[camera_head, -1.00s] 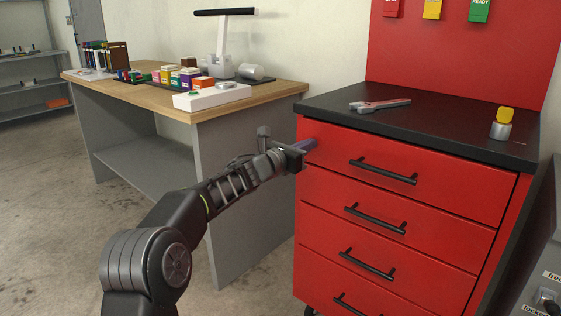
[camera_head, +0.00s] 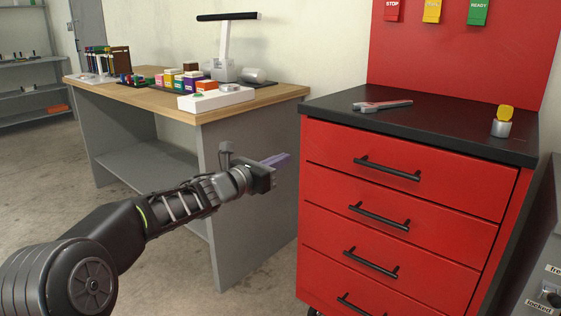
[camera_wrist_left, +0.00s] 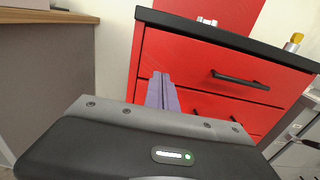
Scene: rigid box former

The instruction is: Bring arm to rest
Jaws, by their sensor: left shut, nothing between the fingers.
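My left arm reaches in from the lower left in the head view. Its left gripper (camera_head: 277,160) is in the air in front of the gap between the workbench and the red cabinet, with its purple fingers shut and empty. In the left wrist view the shut fingers (camera_wrist_left: 161,92) point toward the red drawer fronts, and no contact shows. My right gripper is in neither view.
A red drawer cabinet (camera_head: 400,205) stands to the right of the gripper; a wrench (camera_head: 382,105) and a yellow-topped stamp-like item (camera_head: 503,120) rest on its black top. A wooden workbench (camera_head: 150,98) with colored boxes stands behind. Floor at left is clear.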

